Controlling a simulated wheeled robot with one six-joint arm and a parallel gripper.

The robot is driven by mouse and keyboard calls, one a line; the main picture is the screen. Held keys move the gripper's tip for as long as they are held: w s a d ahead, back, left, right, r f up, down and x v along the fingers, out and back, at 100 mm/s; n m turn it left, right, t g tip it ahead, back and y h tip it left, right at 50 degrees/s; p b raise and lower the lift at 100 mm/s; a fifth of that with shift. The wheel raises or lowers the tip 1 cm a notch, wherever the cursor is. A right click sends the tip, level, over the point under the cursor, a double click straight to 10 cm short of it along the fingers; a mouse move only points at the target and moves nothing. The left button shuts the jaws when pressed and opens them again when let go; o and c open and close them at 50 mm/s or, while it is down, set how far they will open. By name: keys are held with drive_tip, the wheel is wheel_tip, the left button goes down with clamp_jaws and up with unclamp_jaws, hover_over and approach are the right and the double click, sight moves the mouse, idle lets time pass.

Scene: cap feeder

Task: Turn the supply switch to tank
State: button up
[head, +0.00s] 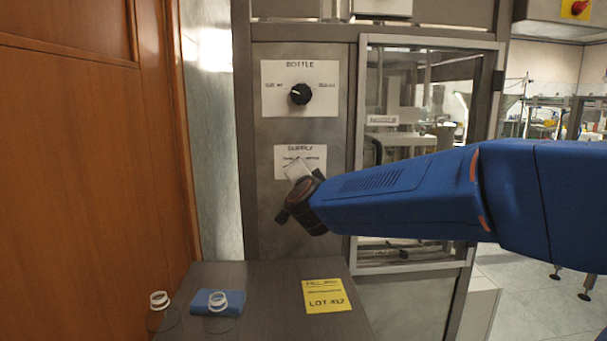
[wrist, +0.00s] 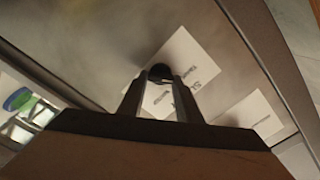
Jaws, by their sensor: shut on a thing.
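The supply switch is a dark knob (wrist: 160,73) on a white label plate (head: 290,160) marked SUPPLY, on the grey metal panel. In the wrist view my gripper (wrist: 160,82) has its two fingers on either side of the knob, shut on it. In the head view my gripper (head: 300,185) is at the lower part of the supply plate and hides the knob. The plate's small lettering is partly covered, and I cannot tell which way the switch points.
Above is a BOTTLE plate with a black knob (head: 300,94). A glazed door (head: 430,100) stands right of the panel, behind my arm. Below, a dark table (head: 265,275) holds a yellow LOT card (head: 328,295), a blue block (head: 228,306) and white ring-necked clear items (head: 159,300).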

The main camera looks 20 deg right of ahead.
drive_tip(key=shift+n, duration=1.1)
drive_tip(key=shift+f, duration=0.1)
drive_tip(key=o, duration=1)
drive_tip(key=shift+o, duration=0.2)
drive_tip(key=s+a, duration=0.1)
drive_tip(key=s, duration=0.7)
drive_tip(key=s+a, duration=0.2)
drive_tip(key=s, duration=0.7)
drive_tip(key=shift+a, duration=0.25)
drive_tip(key=shift+s, duration=0.1)
